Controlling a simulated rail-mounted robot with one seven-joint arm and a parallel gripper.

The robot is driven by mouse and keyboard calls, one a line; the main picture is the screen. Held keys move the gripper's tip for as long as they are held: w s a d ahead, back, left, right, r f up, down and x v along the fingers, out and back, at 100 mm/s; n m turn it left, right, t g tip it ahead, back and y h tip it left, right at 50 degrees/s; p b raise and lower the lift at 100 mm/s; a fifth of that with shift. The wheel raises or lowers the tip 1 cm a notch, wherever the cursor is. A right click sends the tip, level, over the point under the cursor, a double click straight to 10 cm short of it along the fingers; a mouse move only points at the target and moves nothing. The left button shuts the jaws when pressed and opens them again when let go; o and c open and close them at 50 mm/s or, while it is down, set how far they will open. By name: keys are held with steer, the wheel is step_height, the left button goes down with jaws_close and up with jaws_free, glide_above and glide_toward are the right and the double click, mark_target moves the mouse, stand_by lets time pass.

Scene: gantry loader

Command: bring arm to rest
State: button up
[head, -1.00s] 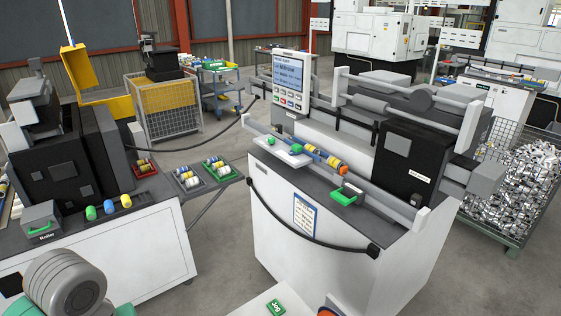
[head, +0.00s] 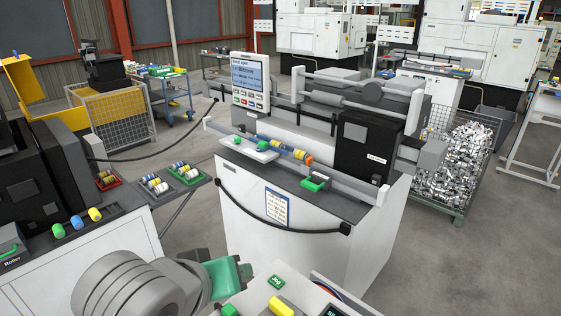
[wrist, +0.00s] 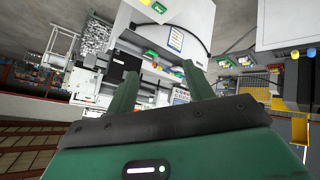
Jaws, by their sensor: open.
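My gripper (wrist: 160,78) shows in the wrist view with its two green fingers spread apart and nothing between them. The wrist view looks out sideways over the shop, with the machine tilted in the picture. In the head view the green body of my gripper (head: 228,277) is at the bottom centre, at the end of my grey arm, clear of the machine. Its fingertips cannot be made out there.
A white machine (head: 245,205) with a black hose across its front stands ahead. A dark-topped bench (head: 110,240) is at left. A panel with a green Jog label (head: 276,282) is close to my gripper at the bottom.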

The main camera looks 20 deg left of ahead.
steer(key=w+d+r+m+t+h+p, duration=0.25)
steer(key=d+r+m+t, duration=0.45)
steer(key=d+r, duration=1)
steer(key=s+d+r+n+t+y, duration=0.1)
steer(key=s+d+r+t+y, duration=0.1)
steer(key=s+r+t, duration=0.6)
steer(key=s+r+y, duration=0.1)
steer(key=s+r, duration=0.2)
steer(key=shift+s+t+p, duration=0.3)
steer(key=shift+t+p, duration=0.05)
steer(key=shift+t, duration=0.05)
